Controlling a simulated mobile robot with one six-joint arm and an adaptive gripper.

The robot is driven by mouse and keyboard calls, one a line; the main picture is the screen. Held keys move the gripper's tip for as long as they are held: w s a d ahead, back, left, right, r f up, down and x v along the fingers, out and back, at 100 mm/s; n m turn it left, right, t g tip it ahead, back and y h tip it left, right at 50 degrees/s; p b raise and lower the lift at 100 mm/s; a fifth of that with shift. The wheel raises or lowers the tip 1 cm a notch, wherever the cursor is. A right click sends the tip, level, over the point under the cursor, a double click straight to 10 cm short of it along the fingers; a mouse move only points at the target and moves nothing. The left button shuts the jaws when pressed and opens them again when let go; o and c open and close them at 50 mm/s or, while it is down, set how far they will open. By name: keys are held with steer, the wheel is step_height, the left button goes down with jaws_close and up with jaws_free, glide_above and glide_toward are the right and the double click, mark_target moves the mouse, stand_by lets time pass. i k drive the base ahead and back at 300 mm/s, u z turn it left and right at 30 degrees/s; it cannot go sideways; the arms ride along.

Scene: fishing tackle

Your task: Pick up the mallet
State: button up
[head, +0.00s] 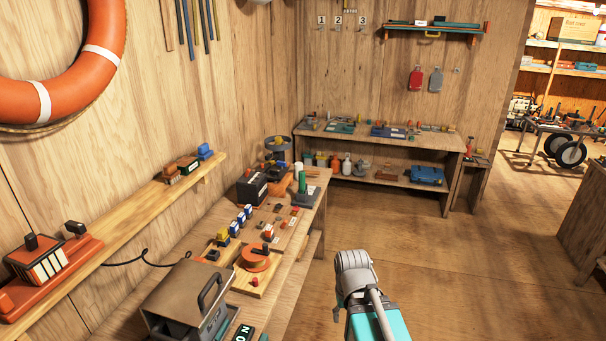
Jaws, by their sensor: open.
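I cannot make out a mallet for certain in the head view. Many small items lie on the long wooden workbench (283,287) along the left wall, and several are too small to tell apart. Part of my own arm, grey with a teal section, rises at the bottom centre, to the right of this bench. Its gripper end does not show clearly enough to be picked out.
A grey metal case (180,303) with a dark handle stands at the bench's near end. An orange reel (256,261) lies beyond it. A second bench (420,142) stands at the back wall. The wooden floor (465,265) right of my arm is clear.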

mark_target(298, 165)
steer(key=z, duration=0.05)
steer(key=i, duration=1)
steer(key=u, duration=0.05)
